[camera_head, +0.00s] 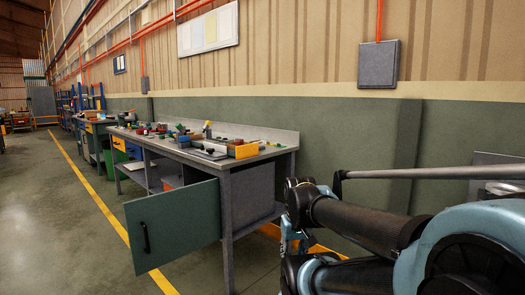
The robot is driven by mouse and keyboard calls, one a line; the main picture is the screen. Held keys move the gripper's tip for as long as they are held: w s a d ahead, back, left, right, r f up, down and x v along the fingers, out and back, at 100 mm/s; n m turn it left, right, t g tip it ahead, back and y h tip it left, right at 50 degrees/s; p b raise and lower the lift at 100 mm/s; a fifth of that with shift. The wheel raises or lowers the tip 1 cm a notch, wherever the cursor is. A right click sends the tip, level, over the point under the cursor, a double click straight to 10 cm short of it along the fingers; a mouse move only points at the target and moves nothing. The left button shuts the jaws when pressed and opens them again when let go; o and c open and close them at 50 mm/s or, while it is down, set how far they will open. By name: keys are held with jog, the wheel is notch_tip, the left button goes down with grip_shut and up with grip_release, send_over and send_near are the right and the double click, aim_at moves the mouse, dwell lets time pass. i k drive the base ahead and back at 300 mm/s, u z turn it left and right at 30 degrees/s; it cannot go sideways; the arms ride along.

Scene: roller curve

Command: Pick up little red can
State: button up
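I cannot make out the little red can for certain. Small red items show among the clutter on the grey workbench (262,157), but they are too small to tell apart. My arm, with dark tubes and pale blue joints, fills the lower right of the view, to the right of the bench. I cannot pick out my gripper's fingers, and I see nothing held.
The workbench's green cabinet door (174,226) hangs open into the floor area in front. A yellow-orange bin (246,151) sits at the bench's near end. More benches stand farther back along the green and tan wall. The concrete floor (45,225) at left is clear.

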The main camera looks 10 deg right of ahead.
aim_at(238, 142)
jog(key=z, duration=0.4)
jog(key=k, duration=0.95)
jog(key=i, duration=0.5)
jog(key=u, duration=0.75)
jog(key=i, duration=1.15)
jog(key=z, duration=0.3)
jog(key=i, duration=0.65)
jog(key=z, duration=0.45)
